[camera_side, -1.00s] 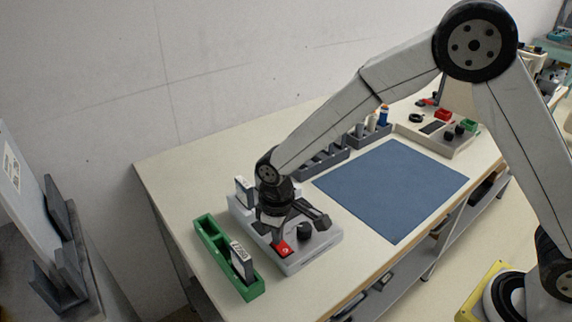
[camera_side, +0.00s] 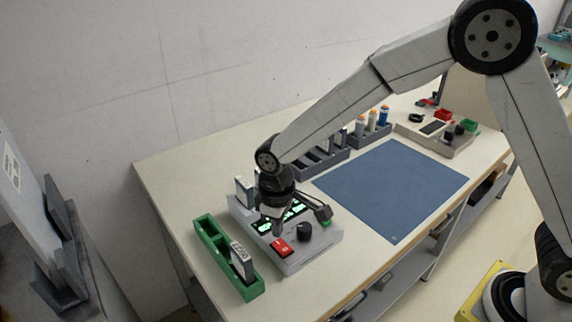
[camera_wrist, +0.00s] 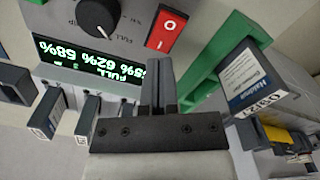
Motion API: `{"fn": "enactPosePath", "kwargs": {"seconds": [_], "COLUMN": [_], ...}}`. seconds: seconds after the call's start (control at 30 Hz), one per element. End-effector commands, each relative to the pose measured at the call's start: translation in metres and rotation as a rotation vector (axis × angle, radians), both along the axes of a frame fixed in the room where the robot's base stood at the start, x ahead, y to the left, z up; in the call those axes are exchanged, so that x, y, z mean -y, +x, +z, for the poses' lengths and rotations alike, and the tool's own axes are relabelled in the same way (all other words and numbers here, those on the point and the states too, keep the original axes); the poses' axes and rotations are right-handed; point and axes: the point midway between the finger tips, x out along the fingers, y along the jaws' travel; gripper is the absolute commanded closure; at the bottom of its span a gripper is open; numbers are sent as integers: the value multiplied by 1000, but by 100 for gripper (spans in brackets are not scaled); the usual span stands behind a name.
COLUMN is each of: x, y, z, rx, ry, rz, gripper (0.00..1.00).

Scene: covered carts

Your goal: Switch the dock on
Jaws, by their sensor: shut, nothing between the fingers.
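The grey dock (camera_side: 318,243) sits near the left end of the bench. Its red rocker switch (camera_side: 281,247) is on the front left and shows the O and I marks in the wrist view (camera_wrist: 167,31). The display (camera_side: 293,215) is lit green and reads percentages and FULL in the wrist view (camera_wrist: 88,68). A black knob (camera_side: 304,232) is beside the switch. Several packs (camera_wrist: 88,118) stand in the dock. My gripper (camera_side: 277,228) is shut and empty, just above and behind the switch, apparently apart from it; its fingers also show in the wrist view (camera_wrist: 158,70).
A green tray (camera_side: 209,231) holding a labelled pack (camera_side: 242,262) lies left of the dock. A dark rack (camera_side: 322,160) with cells stands behind. A blue mat (camera_side: 390,190) is clear at right. Another panel device (camera_side: 440,135) is farther along the bench.

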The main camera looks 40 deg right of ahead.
Motion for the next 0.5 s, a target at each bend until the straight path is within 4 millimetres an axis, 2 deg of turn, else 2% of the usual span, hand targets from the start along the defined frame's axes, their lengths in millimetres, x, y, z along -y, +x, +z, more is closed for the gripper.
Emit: {"fn": "enactPosePath", "kwargs": {"seconds": [0.5], "x": [0], "y": [1], "z": [30], "rx": [2], "ry": [1], "rz": [0], "gripper": [100]}}
